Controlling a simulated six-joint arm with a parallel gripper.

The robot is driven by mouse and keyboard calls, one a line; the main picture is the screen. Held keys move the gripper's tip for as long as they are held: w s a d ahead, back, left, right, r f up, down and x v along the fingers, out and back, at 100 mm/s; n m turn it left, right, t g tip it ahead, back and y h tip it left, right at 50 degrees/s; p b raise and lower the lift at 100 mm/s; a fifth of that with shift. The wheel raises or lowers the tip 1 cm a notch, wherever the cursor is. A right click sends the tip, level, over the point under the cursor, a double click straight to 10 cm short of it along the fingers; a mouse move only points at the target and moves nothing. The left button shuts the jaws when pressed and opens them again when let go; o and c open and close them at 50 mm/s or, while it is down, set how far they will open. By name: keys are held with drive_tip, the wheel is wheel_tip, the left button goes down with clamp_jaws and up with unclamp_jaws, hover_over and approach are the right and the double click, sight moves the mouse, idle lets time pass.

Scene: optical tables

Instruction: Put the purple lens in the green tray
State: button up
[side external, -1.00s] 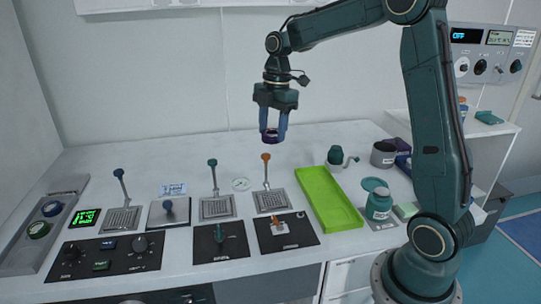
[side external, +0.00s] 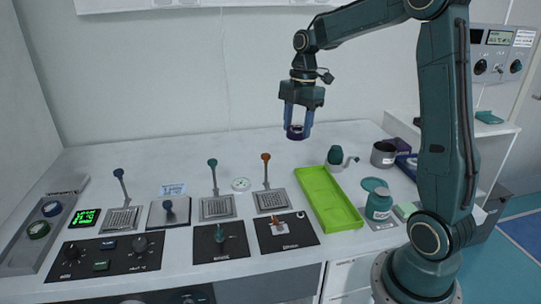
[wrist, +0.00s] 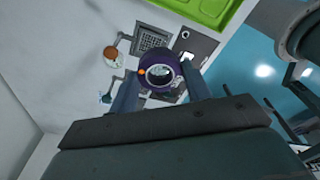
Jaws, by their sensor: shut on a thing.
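The purple lens (side external: 295,132) is a short dark purple ring held in the air between my gripper's fingertips. My gripper (side external: 297,127) is shut on it, above the back of the table and behind the green tray. In the wrist view the lens (wrist: 160,76) shows its round glass face between the two fingers of my gripper (wrist: 158,88). The green tray (side external: 342,216) is a long bright green tray lying on the table, its inside empty. In the wrist view part of the tray (wrist: 215,20) shows at the top edge.
Right of the tray stand a teal jar (side external: 378,205), a dark green pot (side external: 335,156) and a grey mug (side external: 384,154). Lever switches, one with an orange knob (side external: 266,157), and control panels (side external: 285,233) fill the left and front.

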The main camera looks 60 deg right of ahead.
hover_over(324, 197)
drive_tip(key=shift+s+d+r, duration=0.1)
drive_tip(key=shift+d, duration=0.05)
wheel_tip(324, 197, down, 16)
drive_tip(key=shift+r, duration=0.15)
idle(0.6)
drive_tip(key=shift+f, duration=2.15)
drive_tip(key=shift+f, duration=0.1)
drive_tip(key=o, duration=1.1)
